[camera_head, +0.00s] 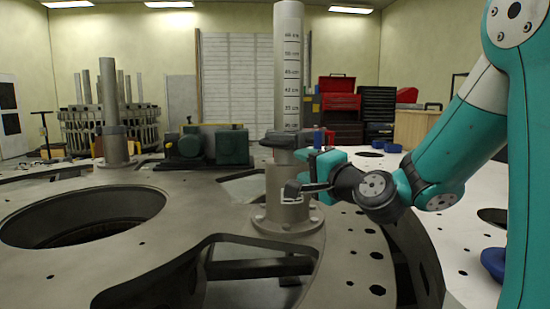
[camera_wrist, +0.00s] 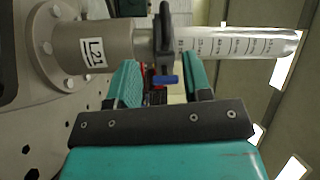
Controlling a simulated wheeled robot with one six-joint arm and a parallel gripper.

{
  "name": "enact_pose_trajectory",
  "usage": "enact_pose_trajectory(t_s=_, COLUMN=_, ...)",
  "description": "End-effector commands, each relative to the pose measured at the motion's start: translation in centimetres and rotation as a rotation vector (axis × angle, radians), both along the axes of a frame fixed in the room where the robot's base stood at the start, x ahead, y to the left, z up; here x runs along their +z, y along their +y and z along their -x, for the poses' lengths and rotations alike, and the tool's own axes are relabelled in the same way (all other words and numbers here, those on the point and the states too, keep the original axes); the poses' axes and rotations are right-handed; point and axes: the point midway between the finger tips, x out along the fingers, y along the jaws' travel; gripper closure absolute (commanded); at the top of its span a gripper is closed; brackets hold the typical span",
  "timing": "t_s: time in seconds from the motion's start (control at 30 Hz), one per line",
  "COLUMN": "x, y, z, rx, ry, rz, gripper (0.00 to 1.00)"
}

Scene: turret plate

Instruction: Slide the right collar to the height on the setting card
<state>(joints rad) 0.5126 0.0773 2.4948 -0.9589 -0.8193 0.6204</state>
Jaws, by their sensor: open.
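The near grey post (camera_head: 288,60) stands upright on a flanged base (camera_head: 287,205) and carries a centimetre scale. A dark collar (camera_head: 286,140) sits around it, below the lowest visible marks, with a blue handle (camera_head: 319,136) on its right. In the wrist view the post lies sideways, and the collar (camera_wrist: 164,42) with its blue handle (camera_wrist: 165,80) sits beside the thick sleeve. A white label (camera_wrist: 94,52) on the sleeve bears characters I cannot read surely. My gripper (camera_wrist: 162,68) is open and empty, its fingers either side of the handle. In the head view my gripper (camera_head: 304,172) is beside the post, below the collar.
A second post (camera_head: 109,95) with a ring stands at the left on the metal plate (camera_head: 160,255). The plate has a large round hole (camera_head: 80,217) and a cut-out at the front. Green machinery (camera_head: 208,146) is behind. Red and dark tool cabinets (camera_head: 338,102) stand at the back.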

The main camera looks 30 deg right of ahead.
Motion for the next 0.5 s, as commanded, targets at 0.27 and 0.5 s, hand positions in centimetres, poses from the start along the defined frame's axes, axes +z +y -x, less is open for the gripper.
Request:
enact_pose_trajectory(t_s=0.27, x=0.9, y=-2.1, z=-2.0, rx=-0.066, ry=-0.044, rz=-0.055, gripper=0.55)
enact_pose_trajectory(t_s=0.5, x=1.6, y=-2.0, z=-7.2, rx=-0.064, ry=-0.042, rz=-0.052, gripper=0.55)
